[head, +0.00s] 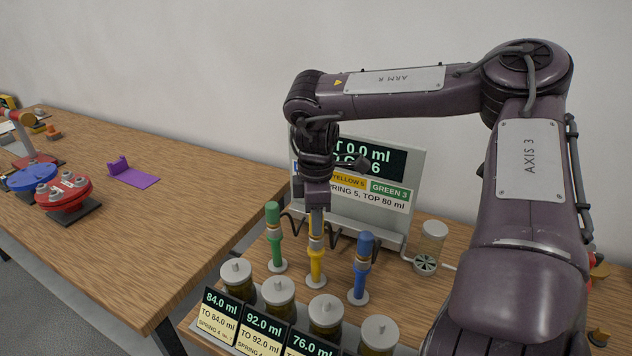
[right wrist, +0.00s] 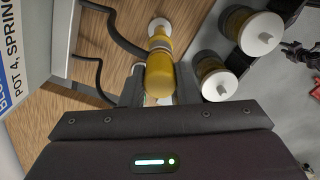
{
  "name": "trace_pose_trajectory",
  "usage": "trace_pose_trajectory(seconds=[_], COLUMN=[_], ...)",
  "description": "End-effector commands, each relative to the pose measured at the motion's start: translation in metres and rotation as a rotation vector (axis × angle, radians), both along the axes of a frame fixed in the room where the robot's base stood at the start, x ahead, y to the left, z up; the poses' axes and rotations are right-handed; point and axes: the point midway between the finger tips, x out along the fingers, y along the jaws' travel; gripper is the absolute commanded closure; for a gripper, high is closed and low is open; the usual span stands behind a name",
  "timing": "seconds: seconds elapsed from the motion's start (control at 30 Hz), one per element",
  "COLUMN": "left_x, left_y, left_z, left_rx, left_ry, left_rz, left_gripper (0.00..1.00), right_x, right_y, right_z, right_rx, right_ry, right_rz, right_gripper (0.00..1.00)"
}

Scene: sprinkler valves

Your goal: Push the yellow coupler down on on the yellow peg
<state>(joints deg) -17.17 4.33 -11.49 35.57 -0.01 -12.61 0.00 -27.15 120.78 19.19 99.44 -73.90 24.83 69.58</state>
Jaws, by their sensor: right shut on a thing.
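The yellow coupler (head: 317,232) is between the fingers of my right gripper (head: 316,222) in the head view, at the top of the yellow peg (head: 316,266). The peg stands upright on a white round base between a green and a blue one. In the right wrist view the gripper (right wrist: 160,98) is shut on the yellow coupler (right wrist: 160,76), with the lower peg (right wrist: 160,28) beyond it. How far the coupler sits down on the peg cannot be told. My left gripper is not in view.
The green peg (head: 273,238) and blue peg (head: 363,268) stand close on either side. Several lidded jars (head: 278,292) and number displays (head: 264,330) are in front. A display panel (head: 400,165) stands behind. A clear pot (head: 432,240) is at right.

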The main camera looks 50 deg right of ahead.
Motion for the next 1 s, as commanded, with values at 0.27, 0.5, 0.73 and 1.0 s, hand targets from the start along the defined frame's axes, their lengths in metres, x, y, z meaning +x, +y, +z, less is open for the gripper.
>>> trace_pose_trajectory(seconds=[0.27,0.5,0.73,1.0], left_x=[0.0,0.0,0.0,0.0], left_y=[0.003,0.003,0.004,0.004], left_z=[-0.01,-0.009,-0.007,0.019], left_rx=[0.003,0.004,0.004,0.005], left_ry=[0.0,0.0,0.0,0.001], left_rz=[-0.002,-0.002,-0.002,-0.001], left_gripper=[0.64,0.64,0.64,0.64], right_x=[0.0,0.0,0.0,0.0], right_y=[0.0,0.0,0.0,0.0], right_z=[-0.011,-0.011,-0.008,0.028], right_rx=[0.0,0.0,0.0,-0.001], right_ry=[-0.001,0.0,0.0,-0.001], right_rz=[0.0,0.0,0.0,0.0], right_gripper=[0.66,0.46,0.46,0.46])
